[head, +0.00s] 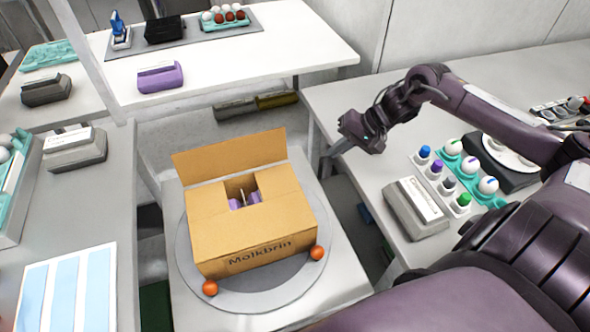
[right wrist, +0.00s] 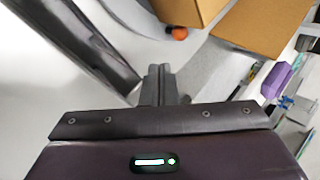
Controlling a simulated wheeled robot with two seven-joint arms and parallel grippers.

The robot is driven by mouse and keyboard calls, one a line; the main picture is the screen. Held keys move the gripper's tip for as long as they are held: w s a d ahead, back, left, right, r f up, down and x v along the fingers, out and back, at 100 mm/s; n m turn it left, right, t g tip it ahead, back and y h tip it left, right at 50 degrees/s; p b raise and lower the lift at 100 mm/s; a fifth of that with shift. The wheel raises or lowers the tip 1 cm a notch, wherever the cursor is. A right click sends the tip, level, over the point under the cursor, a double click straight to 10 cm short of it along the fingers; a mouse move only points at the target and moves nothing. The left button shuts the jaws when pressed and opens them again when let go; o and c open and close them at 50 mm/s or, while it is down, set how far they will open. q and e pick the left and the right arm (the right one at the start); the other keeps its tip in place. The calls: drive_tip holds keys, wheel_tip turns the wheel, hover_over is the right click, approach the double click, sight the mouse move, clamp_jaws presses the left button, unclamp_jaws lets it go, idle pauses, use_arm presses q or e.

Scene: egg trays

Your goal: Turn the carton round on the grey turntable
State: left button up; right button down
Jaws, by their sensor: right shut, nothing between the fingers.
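An open cardboard carton (head: 250,225) marked "Molkbrin" stands on the round grey turntable (head: 262,297). One flap stands up at its back, and purple things show through a gap in its top. Two orange balls, one at the front left (head: 210,288) and one at the front right (head: 317,253), sit by its front corners. My right gripper (head: 335,153) is shut and empty, to the right of the carton and apart from it. In the right wrist view its shut fingers (right wrist: 158,85) point towards the turntable, with the carton (right wrist: 262,25) beyond. My left gripper is out of view.
The right table holds a grey labelled box (head: 415,208), a teal tray (head: 480,188) with eggs and coloured pieces, and a dark box with a white dish (head: 508,150). The back table carries a purple box (head: 160,77). A grey labelled box (head: 75,150) stands at left.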

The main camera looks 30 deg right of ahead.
hover_over(301, 183)
wheel_tip(301, 183, down, 9)
drive_tip(key=shift+w+a+f, duration=0.25)
drive_tip(key=shift+w+a, duration=0.05)
drive_tip(key=shift+a, duration=0.1)
idle(0.4)
